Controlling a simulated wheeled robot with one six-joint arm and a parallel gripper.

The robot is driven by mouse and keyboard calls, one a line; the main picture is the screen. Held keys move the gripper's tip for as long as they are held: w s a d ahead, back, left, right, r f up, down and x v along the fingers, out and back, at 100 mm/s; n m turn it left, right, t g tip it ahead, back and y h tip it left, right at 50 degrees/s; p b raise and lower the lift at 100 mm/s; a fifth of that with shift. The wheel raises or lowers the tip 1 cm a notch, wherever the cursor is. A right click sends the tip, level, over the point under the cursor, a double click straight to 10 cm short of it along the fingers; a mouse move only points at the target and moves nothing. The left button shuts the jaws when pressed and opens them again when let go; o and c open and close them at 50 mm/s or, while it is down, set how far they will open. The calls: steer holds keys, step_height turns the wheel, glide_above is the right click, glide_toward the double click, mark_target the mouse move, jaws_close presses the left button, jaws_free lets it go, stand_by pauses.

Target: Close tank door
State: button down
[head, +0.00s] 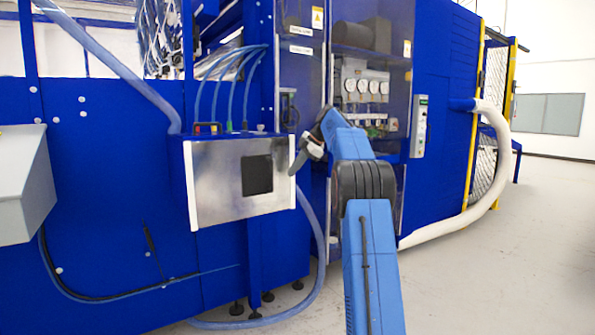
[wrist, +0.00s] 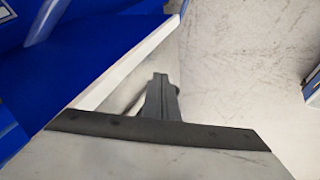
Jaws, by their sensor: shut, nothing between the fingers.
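The tank is a blue box (head: 178,160) on the front of the large blue machine. Its door is a silver panel (head: 218,185) with a dark square window and white strips on its left and right edges. The door covers the front of the box; I cannot tell whether a small gap is left. My gripper (head: 293,171) is at the door's right edge in the head view, shut and empty. In the wrist view the shut fingers (wrist: 160,80) are beside a long white edge (wrist: 125,68), with blue surface beyond it. Whether they touch it is unclear.
Blue hoses (head: 230,75) rise from the box top, and a pale hose (head: 318,235) loops down to the floor. A grey box (head: 22,185) juts out at the left. A cabinet with gauges (head: 365,85) stands behind my arm. The floor (head: 500,270) at the right is clear.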

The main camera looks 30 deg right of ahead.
steer(key=v, duration=1)
steer(key=shift+s+d, duration=0.4)
steer(key=shift+s, duration=0.1)
steer(key=s+a+m+h, duration=0.15)
steer(key=s+a, duration=0.25)
steer(key=a, duration=0.4)
steer(key=s+a+m+y, duration=0.1)
steer(key=s+a+m, duration=0.25)
steer(key=a, duration=0.45)
steer(key=s+a+f+m+g+h, duration=0.15)
steer(key=s+a+f+m, duration=0.3)
steer(key=s+a, duration=0.7)
steer(key=s+a+f+m+h, duration=0.1)
steer(key=s+a+f+m, duration=0.2)
steer(key=s+f, duration=1.1)
steer(key=s+a+f+m+h, duration=0.1)
steer(key=s+a+f+m, duration=0.2)
steer(key=s+a+f, duration=0.4)
steer(key=s+f, duration=0.7)
steer(key=s, duration=0.5)
steer(key=shift+a, duration=0.15)
